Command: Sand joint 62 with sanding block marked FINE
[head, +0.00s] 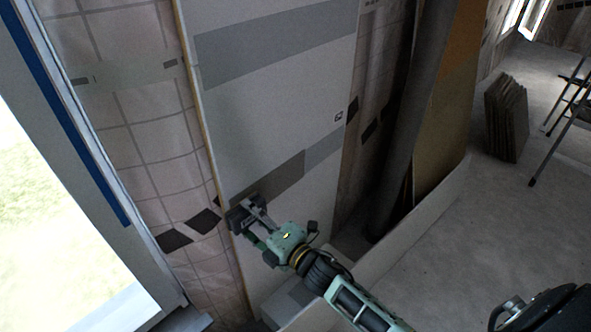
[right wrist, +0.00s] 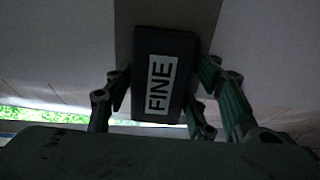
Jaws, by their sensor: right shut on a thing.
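My right gripper (head: 250,213) is shut on a dark sanding block (right wrist: 180,50). The block has a white label reading FINE in the right wrist view, with fingers on both its sides. In the head view the gripper is at the left end of the lower joint band (head: 273,181) on the pale panel (head: 265,110). This band is darker brown-grey on its left part and lighter grey on its right. The block is at or very near the band; contact cannot be told. No number 62 is legible. My left gripper is not in view.
A second grey band (head: 275,45) crosses the panel higher up. A window (head: 50,190) is at the left. A grey column (head: 410,130) and brown boards (head: 453,95) stand right of the panel. A stack of sheets (head: 507,118) and a ladder (head: 563,110) stand farther right on the floor.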

